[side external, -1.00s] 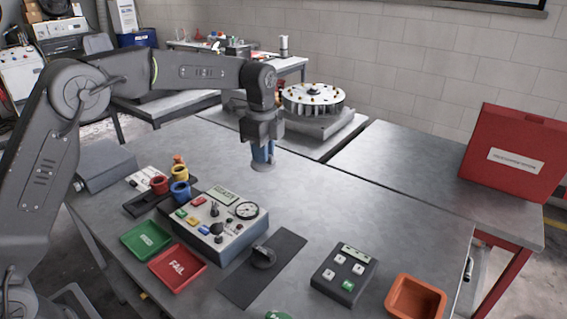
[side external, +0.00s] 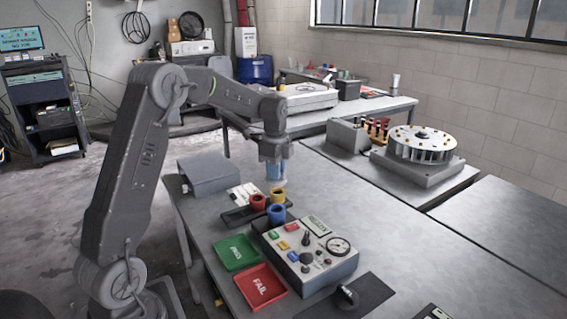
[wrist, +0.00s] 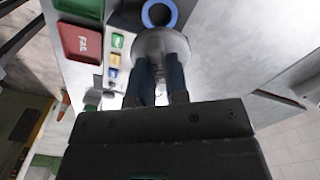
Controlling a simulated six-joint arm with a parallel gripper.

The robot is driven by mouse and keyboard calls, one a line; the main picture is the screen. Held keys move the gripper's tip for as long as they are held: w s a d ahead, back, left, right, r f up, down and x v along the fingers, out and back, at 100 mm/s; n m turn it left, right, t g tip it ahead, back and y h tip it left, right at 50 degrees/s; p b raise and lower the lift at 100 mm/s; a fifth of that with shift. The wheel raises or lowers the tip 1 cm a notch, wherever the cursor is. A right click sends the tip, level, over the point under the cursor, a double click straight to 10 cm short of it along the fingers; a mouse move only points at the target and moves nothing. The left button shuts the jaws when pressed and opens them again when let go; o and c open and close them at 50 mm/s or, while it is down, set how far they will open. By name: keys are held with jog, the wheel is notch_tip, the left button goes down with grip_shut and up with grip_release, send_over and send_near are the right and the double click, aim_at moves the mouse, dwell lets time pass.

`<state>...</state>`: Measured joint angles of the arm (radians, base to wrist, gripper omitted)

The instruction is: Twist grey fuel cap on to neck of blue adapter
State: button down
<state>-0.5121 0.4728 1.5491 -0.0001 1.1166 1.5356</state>
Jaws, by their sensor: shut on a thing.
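My gripper (side external: 275,173) hangs fingers down over the back of the table, just behind the adapters. In the wrist view its two blue fingers (wrist: 160,85) are shut on the round grey fuel cap (wrist: 178,40). The cap is hard to make out in the side view. The blue adapter (side external: 277,214) stands with its open neck up at the front of a group with a red adapter (side external: 258,202) and a yellow adapter (side external: 278,196). In the wrist view the blue adapter's ring (wrist: 175,14) lies just beyond the cap, its dark opening uncovered.
A grey test box with a gauge (side external: 308,250) stands right of the adapters. A green tray (side external: 237,253) and a red FAIL tray (side external: 262,288) lie in front. A grey sloped box (side external: 208,176) is at the back left.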

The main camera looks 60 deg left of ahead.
jog(key=shift+f, duration=3.8)
jog(key=shift+f, duration=0.95)
jog(key=m, duration=0.6)
jog(key=shift+d+f, duration=0.1)
jog(key=m, duration=0.5)
jog(key=c, duration=1.6)
grip_release()
jog(key=shift+m, duration=0.6)
jog(key=o, duration=0.6)
jog(key=shift+c, duration=0.2)
